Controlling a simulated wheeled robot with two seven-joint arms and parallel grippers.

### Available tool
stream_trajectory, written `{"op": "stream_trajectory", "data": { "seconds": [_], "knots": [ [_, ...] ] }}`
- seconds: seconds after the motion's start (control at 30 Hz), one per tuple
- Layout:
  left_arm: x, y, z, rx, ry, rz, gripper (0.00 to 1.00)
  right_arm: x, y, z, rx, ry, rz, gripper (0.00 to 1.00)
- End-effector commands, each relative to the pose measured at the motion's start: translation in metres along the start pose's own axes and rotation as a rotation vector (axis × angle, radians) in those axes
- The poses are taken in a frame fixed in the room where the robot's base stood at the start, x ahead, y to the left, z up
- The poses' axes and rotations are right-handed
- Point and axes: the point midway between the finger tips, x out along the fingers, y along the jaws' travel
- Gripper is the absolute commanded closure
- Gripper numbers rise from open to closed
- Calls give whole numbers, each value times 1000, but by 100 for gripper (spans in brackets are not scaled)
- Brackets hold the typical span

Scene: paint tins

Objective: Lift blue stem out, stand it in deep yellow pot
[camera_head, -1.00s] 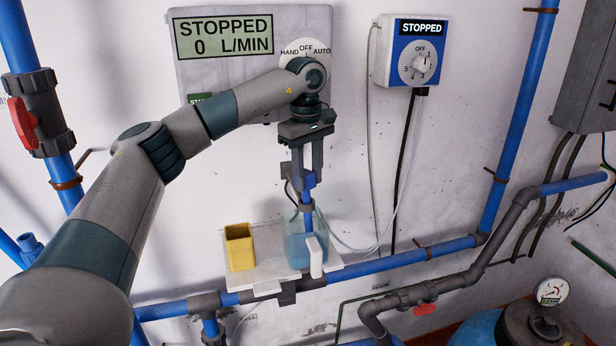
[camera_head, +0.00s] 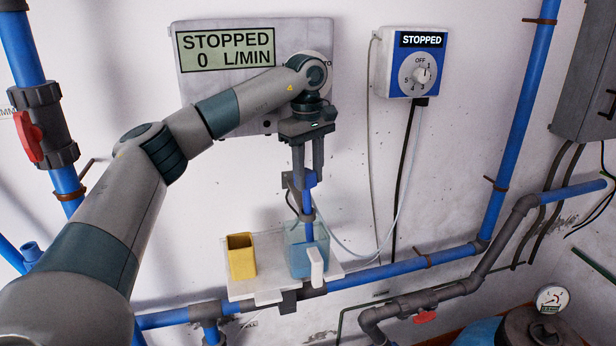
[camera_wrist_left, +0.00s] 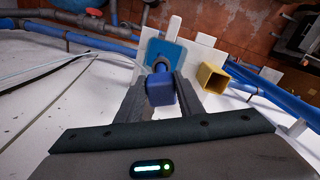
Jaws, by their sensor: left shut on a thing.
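My left gripper (camera_head: 306,184) is shut on the blue stem (camera_head: 309,205). It holds the stem upright over a translucent blue jug (camera_head: 296,262) with a white handle. The stem's lower part reaches down inside the jug and shows faintly through its wall. In the left wrist view, the stem's blue top (camera_wrist_left: 161,90) sits between the fingers, with the jug (camera_wrist_left: 165,50) beyond. The deep yellow pot (camera_head: 241,258) stands upright just left of the jug, and its open top (camera_wrist_left: 211,77) shows in the wrist view. My right gripper is not in view.
Pot and jug stand on a small white shelf (camera_head: 262,292) above a blue pipe (camera_head: 375,267). A thin clear tube (camera_head: 405,190) hangs from the dial box (camera_head: 413,62) at right. A grey panel (camera_head: 228,100) is behind my arm.

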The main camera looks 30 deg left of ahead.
Motion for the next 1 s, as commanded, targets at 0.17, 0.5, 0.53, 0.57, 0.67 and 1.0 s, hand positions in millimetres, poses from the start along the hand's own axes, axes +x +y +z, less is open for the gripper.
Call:
{"op": "stream_trajectory", "data": {
  "seconds": [0.17,0.5,0.53,0.57,0.67,1.0],
  "knots": [
    [-8,2,2,4,-3,8,93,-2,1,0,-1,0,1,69],
    [-20,3,3,5,-4,10,93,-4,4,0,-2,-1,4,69],
    [-21,3,3,5,-4,10,93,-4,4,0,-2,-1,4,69],
    [-22,3,3,5,-4,10,93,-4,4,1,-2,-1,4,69],
    [-25,4,3,4,-4,10,93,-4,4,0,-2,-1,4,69],
    [-36,4,3,5,-4,9,93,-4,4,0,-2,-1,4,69]
  ]
}}
